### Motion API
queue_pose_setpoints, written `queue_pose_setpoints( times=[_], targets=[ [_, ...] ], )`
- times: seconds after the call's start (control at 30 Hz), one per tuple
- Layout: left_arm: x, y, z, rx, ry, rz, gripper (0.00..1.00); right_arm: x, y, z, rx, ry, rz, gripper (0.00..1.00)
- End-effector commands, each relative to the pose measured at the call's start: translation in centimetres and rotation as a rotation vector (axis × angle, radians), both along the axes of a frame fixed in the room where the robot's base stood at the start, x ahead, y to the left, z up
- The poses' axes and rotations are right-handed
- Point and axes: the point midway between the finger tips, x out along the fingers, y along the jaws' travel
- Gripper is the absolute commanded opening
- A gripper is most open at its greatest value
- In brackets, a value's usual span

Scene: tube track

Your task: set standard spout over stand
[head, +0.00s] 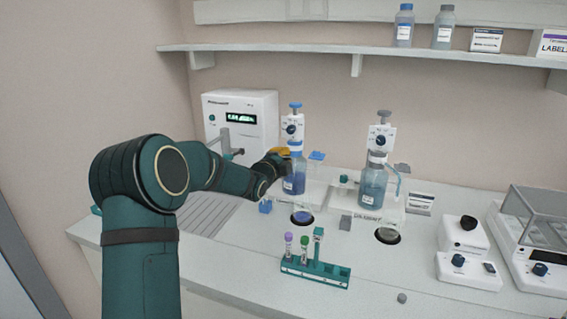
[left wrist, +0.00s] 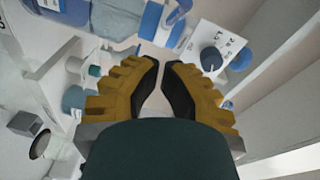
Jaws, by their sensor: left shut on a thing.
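The blue-topped dispenser bottle (head: 294,182) stands upright on a white base at the back of the bench, with a blue knob and a dial head above it. My left gripper (head: 284,152) is at its blue collar, on the left side. In the left wrist view the yellow fingers (left wrist: 161,68) are nearly together, close to the blue collar (left wrist: 163,24) and dial head (left wrist: 212,58). They seem shut on the thin spout, which the fingers mostly hide. A round dark-rimmed stand spot (head: 302,217) lies in front of this bottle. My right gripper is not in view.
A grey-topped dispenser (head: 373,185) stands to the right, with another round spot (head: 387,236) before it. A green tube rack (head: 315,272) is at the front. A white instrument (head: 240,118) stands behind my left arm. Balances fill the right side.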

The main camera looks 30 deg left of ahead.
Motion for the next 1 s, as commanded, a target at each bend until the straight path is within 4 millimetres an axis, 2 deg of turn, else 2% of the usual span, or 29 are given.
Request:
queue_pose_setpoints(
  times=[0.1, 0.4, 0.6, 0.73, 1.0],
  targets=[
    [0.2, -0.2, 0.1, 0.001, 0.0, 0.0, 0.0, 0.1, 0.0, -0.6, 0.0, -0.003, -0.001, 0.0],
    [-6.4, 0.3, 0.6, 0.0, 0.002, 0.003, 0.0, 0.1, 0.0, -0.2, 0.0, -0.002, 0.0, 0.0],
    [-9.0, 0.3, 0.7, 0.001, 0.001, 0.001, 0.0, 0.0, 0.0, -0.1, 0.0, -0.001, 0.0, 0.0],
    [-9.7, 0.4, 0.7, 0.001, 0.001, 0.001, 0.0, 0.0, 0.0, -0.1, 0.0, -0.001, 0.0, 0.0],
    [-9.9, 0.4, 0.7, 0.0, 0.001, 0.001, 0.0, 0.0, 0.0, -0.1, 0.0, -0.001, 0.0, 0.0]
  ],
)
